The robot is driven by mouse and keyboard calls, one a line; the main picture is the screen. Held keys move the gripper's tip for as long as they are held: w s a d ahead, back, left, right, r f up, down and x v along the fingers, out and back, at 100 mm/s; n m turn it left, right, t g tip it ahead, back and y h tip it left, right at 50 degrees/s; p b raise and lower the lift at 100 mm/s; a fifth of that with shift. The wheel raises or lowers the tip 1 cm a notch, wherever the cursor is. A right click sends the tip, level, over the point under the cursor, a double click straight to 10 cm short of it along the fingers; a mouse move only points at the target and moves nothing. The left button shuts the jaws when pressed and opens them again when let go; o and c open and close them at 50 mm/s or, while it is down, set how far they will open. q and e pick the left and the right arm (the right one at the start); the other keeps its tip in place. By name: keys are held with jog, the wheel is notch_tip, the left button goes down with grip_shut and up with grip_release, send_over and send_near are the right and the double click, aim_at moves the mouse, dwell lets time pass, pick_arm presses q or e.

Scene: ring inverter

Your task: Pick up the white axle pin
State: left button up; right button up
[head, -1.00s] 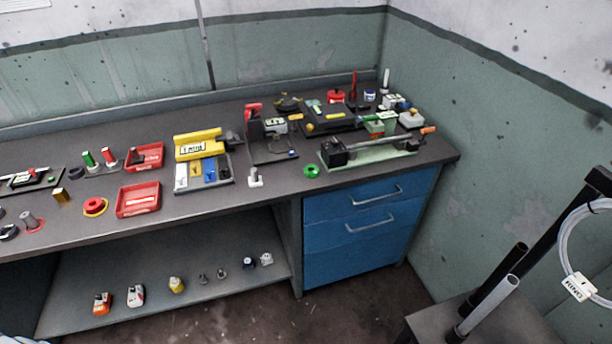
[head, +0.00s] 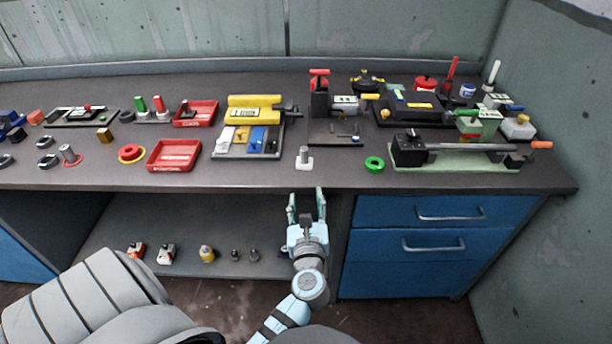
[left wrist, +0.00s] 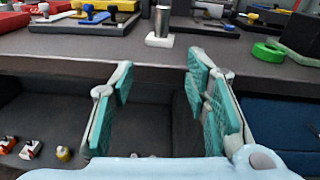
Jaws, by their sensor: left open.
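A small upright pin (head: 304,155), a grey cylinder on a white foot, stands near the front edge of the workbench; I take it as the white axle pin. In the left wrist view the pin (left wrist: 160,24) shows at the top, just beyond the bench edge and between the two fingers. My left gripper (head: 306,206) is open and empty, with teal pads, in front of the bench edge and apart from the pin. It also fills the left wrist view (left wrist: 158,78). My right gripper is out of view.
A green ring (head: 374,165) lies right of the pin. A tray of coloured blocks (head: 225,151) is to its left, a black stand (head: 335,139) behind it. The bench front edge (head: 250,188) lies between gripper and pin. Blue drawers (head: 440,265) are at lower right.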

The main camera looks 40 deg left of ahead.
aim_at(304, 156)
pick_arm(q)
jog(key=shift+m+y, duration=0.4)
jog(key=x, duration=0.3)
jog(key=r+x, duration=0.1)
jog(key=x, duration=0.7)
jog(key=shift+w+d+r+b, duration=0.15)
jog(key=shift+w+r+b, duration=0.2)
jog(key=shift+w, duration=0.05)
jog(key=x, duration=0.1)
jog(key=b+x, duration=0.1)
jog(key=x, duration=0.1)
jog(key=shift+w+a+r, duration=0.1)
jog(key=shift+a+r, duration=0.25)
jog(key=shift+w+a+f, duration=0.1)
jog(key=shift+w+a, duration=0.05)
jog(key=shift+w, duration=0.15)
jog(key=shift+c, duration=0.6)
grip_shut()
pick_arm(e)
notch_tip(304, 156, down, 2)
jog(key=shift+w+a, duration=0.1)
